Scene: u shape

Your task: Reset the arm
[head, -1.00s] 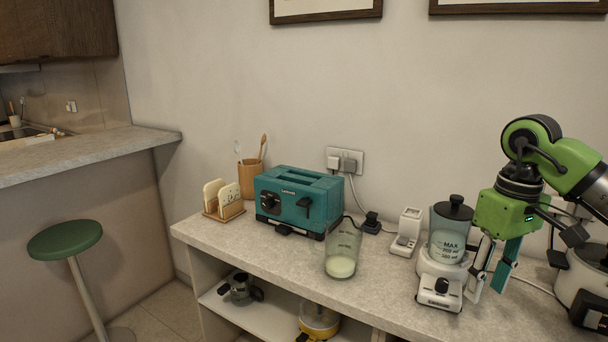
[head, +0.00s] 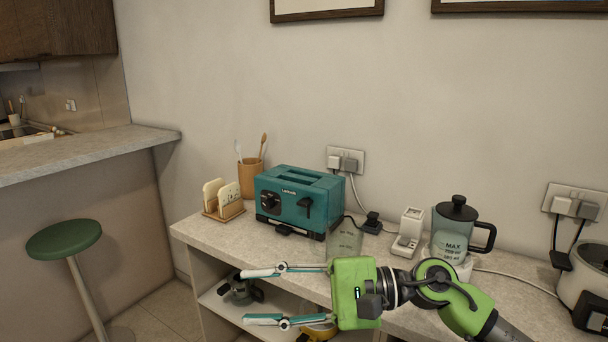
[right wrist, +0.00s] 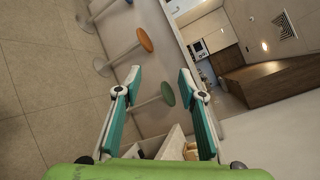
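My right arm is green and comes in from the lower right in the head view. My right gripper (head: 262,296) points left in front of the counter, with its two fingers spread apart and nothing between them. In the right wrist view its fingers (right wrist: 156,82) are also wide apart and empty, with the floor and stools beyond. My left gripper is not in view. The right gripper's body hides the lower part of the glass jug (head: 344,240) on the counter.
A white cooker (head: 587,285) stands at the right. A green stool (head: 64,239) is at the left. Shelves lie below the counter.

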